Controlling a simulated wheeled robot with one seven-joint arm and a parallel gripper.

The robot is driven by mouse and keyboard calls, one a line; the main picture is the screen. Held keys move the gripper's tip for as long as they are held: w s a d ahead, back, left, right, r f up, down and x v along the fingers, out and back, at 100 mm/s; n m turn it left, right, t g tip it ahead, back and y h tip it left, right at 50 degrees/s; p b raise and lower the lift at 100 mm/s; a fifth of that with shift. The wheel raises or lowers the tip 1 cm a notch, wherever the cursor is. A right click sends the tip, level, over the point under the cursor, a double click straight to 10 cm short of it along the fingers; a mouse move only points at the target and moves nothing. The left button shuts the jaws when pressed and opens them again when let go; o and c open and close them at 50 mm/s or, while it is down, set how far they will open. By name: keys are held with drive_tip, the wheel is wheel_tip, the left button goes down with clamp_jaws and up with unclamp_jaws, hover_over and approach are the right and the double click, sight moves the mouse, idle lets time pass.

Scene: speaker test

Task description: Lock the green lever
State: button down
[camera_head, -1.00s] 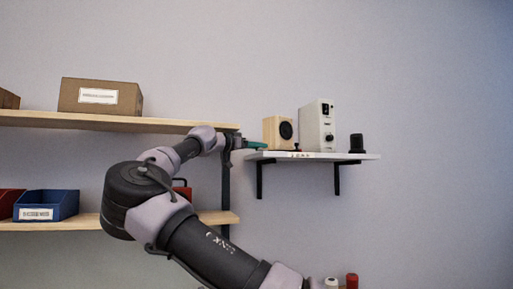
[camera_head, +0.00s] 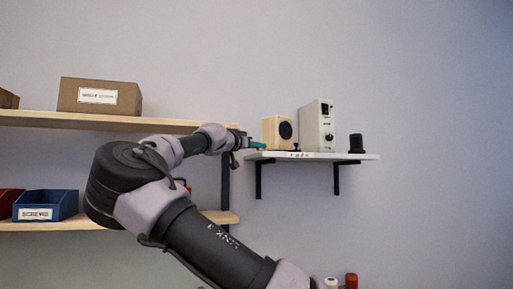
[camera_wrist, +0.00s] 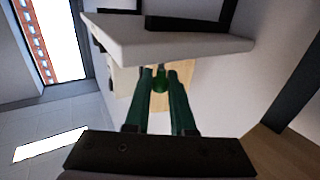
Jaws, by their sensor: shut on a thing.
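The green lever (camera_wrist: 160,84) shows in the wrist view as a small green piece between my fingertips, next to the shelf edge. My gripper (camera_wrist: 160,74) has long dark green fingers, and they are shut on the lever. In the head view, my gripper (camera_head: 258,145) is at the left end of the small wall shelf. There the lever cannot be made out. The fingers hide part of it, and its exact angle is unclear.
A wooden shelf (camera_head: 170,125) with a cardboard box (camera_head: 100,96) is at left. A blue bin (camera_head: 45,205) sits below.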

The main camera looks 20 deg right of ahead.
drive_tip(key=n+t+y, duration=0.2)
drive_tip(key=s+d+n+t+y, duration=0.1)
drive_tip(key=t+y, duration=0.1)
drive_tip(key=n+t+y, duration=0.2)
drive_tip(key=shift+s+d+f+n, duration=0.1)
drive_tip(key=shift+s+d+n, duration=0.2)
drive_tip(key=shift+s, duration=0.05)
drive_tip(key=shift+s+d+n+t+y, duration=0.1)
drive_tip(key=shift+d+n+t+y, duration=0.25)
drive_tip(key=shift+n+y, duration=0.55)
drive_tip(key=shift+s+d+n+t+y, duration=0.1)
drive_tip(key=shift+n+t+y, duration=0.45)
drive_tip(key=shift+y, duration=0.65)
drive_tip(key=shift+d+n+t+y, duration=0.15)
drive_tip(key=shift+n+y, duration=0.3)
drive_tip(key=shift+y, duration=0.35)
drive_tip(key=shift+d+n+t+y, duration=0.15)
drive_tip(key=shift+n+y, duration=0.25)
drive_tip(key=shift+y, duration=0.4)
drive_tip(key=shift+d+r+n+y, duration=0.25)
drive_tip(key=shift+d+n+y, duration=0.15)
drive_tip(key=shift+n+y, duration=0.55)
drive_tip(key=c, duration=0.8)
unclamp_jaws()
drive_tip(key=shift+f, duration=0.1)
drive_tip(key=shift+o, duration=0.2)
drive_tip(key=shift+s, duration=0.1)
drive_tip(key=s, duration=1)
drive_tip(key=shift+s, duration=0.4)
